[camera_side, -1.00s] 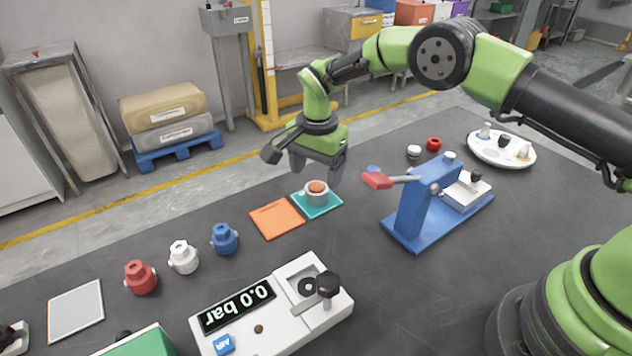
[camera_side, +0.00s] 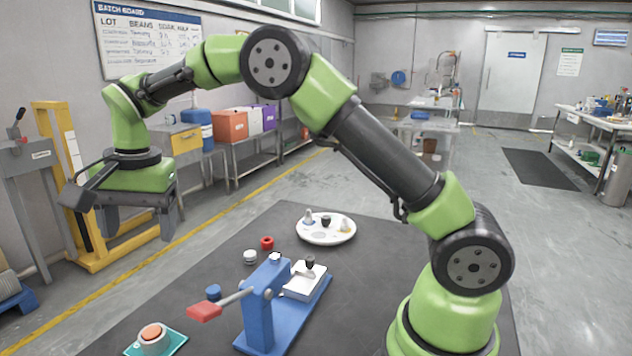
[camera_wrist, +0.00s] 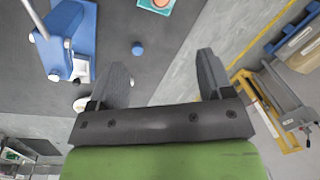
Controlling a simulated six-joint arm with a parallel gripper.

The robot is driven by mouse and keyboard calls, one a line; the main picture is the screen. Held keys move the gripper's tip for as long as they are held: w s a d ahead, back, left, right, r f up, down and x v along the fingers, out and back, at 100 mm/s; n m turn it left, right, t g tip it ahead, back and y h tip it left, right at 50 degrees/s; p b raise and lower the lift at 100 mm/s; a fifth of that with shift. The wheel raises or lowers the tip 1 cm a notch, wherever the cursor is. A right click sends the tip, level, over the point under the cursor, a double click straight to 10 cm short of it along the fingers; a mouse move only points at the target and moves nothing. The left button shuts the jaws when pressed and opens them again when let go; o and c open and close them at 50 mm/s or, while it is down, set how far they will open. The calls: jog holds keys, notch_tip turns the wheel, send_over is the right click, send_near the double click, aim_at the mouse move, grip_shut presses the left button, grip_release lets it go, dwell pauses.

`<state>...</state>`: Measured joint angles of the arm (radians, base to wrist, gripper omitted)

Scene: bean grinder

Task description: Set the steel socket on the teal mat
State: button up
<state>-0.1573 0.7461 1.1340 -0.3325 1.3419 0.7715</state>
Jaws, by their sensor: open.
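The steel socket (camera_side: 152,338), a short grey cylinder with an orange top, sits upright on the teal mat (camera_side: 176,346) at the bottom left of the side view. The mat's near corner is cut off there. In the wrist view, part of the teal mat (camera_wrist: 173,7) and the socket show at the top edge. My gripper (camera_side: 138,228) is open and empty, raised well above and behind the mat, apart from the socket. Its two spread fingers show in the wrist view (camera_wrist: 163,68) with nothing between them.
A blue press (camera_side: 258,318) with a red-tipped lever (camera_side: 205,311) stands right of the mat. A blue knob-like piece (camera_side: 213,292), a white piece (camera_side: 250,257) and a red ring (camera_side: 267,243) are nearby. A round white tray (camera_side: 325,238) holds small parts behind.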

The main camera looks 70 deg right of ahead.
jog(key=s+d+r+n+t+y, duration=0.1)
jog(key=s+d+r+n+t, duration=0.15)
jog(key=s+r, duration=0.5)
jog(key=s+d+r+n+t, duration=0.1)
jog(key=s+r+n+t, duration=0.2)
jog(key=s, duration=0.8)
jog(key=s+d+f+n, duration=0.1)
jog(key=s+n, duration=0.1)
jog(key=s, duration=0.6)
jog(key=shift+f, duration=0.2)
